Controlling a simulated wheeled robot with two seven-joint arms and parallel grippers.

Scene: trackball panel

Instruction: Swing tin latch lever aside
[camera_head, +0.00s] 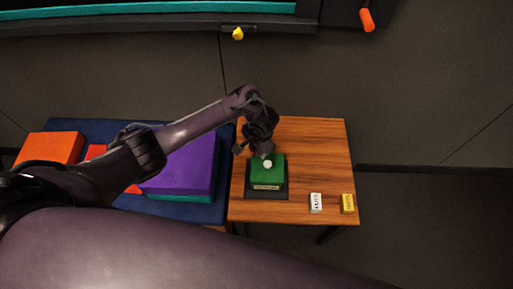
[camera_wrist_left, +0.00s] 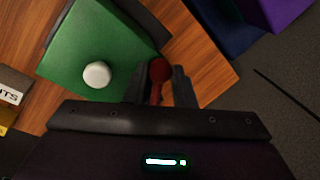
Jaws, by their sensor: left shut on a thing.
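A green box-like panel (camera_head: 268,172) with a white ball (camera_head: 267,163) on its top sits on a dark base on the wooden table. In the left wrist view the green top (camera_wrist_left: 75,50) and the white ball (camera_wrist_left: 97,74) show at upper left. A dark red lever (camera_wrist_left: 158,72) with a rounded end stands beside the panel's edge. My left gripper (camera_wrist_left: 160,82) is shut on this lever, one finger on each side of it. In the head view my left gripper (camera_head: 258,150) is at the panel's far edge and hides the lever. My right gripper is not in view.
A white block (camera_head: 316,203) and a yellow block (camera_head: 348,204) stand at the table's front right. The table's right back (camera_head: 325,145) is clear. On the left, a blue surface (camera_head: 200,212) bears a purple block (camera_head: 185,165) and an orange block (camera_head: 50,148).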

